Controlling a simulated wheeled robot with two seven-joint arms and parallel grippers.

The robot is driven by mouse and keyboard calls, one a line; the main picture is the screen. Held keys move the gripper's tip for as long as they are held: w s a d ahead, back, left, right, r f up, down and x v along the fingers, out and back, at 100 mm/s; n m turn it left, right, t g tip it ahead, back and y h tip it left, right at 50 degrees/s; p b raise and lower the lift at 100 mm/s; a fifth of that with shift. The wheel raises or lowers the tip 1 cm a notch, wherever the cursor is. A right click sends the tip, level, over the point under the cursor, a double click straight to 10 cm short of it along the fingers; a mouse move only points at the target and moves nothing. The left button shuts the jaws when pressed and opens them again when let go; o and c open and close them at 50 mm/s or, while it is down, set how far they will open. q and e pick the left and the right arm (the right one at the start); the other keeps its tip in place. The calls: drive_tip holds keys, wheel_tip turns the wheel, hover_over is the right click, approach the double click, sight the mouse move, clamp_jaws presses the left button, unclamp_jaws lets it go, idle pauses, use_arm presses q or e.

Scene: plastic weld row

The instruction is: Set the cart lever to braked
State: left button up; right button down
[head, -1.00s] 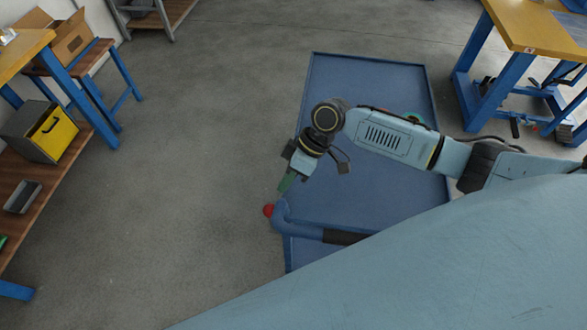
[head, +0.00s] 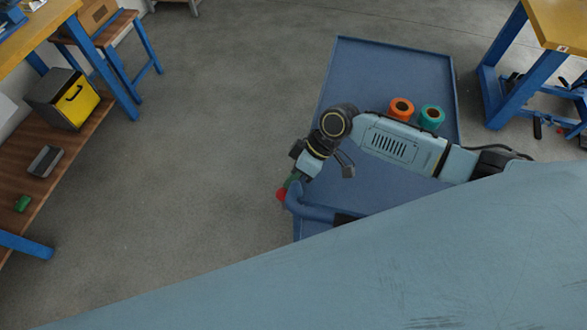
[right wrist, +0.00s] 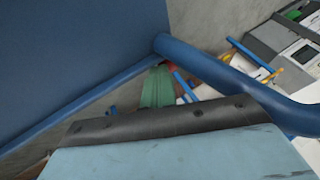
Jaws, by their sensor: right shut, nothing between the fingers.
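The blue cart (head: 385,65) stands on the floor in the middle of the head view, with a flat blue top and a raised rim. Its blue tubular handle (head: 312,210) is at the near left corner. A red knob (head: 282,195), apparently the lever's end, sits beside the handle's bend. My right gripper (head: 290,181) is shut with nothing in it, its green fingers close to the red knob; I cannot tell whether they touch it. In the right wrist view the green fingers (right wrist: 158,88) point at a small bit of red below the handle (right wrist: 215,72). My left gripper is not in view.
An orange roll (head: 401,107) and a teal roll (head: 432,117) lie on the cart, beyond my right arm. A workbench with a yellow and grey box (head: 62,98) is at left. Another bench (head: 560,22) is at upper right. The floor left of the cart is clear.

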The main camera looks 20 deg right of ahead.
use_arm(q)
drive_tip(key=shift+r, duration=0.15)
use_arm(e)
drive_tip(key=shift+s+a, duration=0.1)
drive_tip(key=shift+s, duration=0.05)
use_arm(q)
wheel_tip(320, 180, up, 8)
drive_tip(key=p, duration=0.7)
drive_tip(key=shift+p, duration=0.35)
use_arm(e)
drive_tip(key=v, duration=1)
drive_tip(key=shift+s+r, duration=0.2)
drive_tip(key=shift+s, duration=0.05)
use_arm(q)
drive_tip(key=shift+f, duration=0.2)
use_arm(e)
drive_tip(key=shift+a, duration=0.15)
